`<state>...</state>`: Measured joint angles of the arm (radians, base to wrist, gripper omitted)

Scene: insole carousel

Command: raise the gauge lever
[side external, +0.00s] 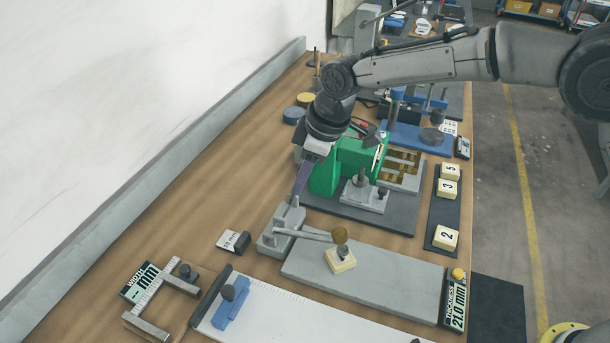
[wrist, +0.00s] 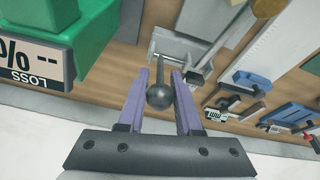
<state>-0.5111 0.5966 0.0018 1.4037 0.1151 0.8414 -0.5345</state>
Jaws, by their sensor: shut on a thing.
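The thickness gauge has a grey base plate (side external: 375,285) and a grey bracket (side external: 277,232). A pale arm (side external: 305,235) runs from the bracket to a brass weight (side external: 340,234) over a cream block (side external: 340,260). The gauge display (side external: 456,303) reads 21.0 mm. In the wrist view the gauge lever is a dark ball knob (wrist: 158,96) on a rod near the bracket (wrist: 182,47). My gripper (side external: 294,201) points down at the bracket. Its purple fingers (wrist: 160,82) are shut on the knob, one on each side. The knob is hidden in the side view.
A green machine (side external: 325,176) stands close behind my gripper, on a dark mat. A small tag (side external: 233,241) and a caliper marked WIDTH (side external: 150,295) lie at the left front. A white ruled board (side external: 290,320) is in front. Numbered blocks (side external: 446,238) sit at right.

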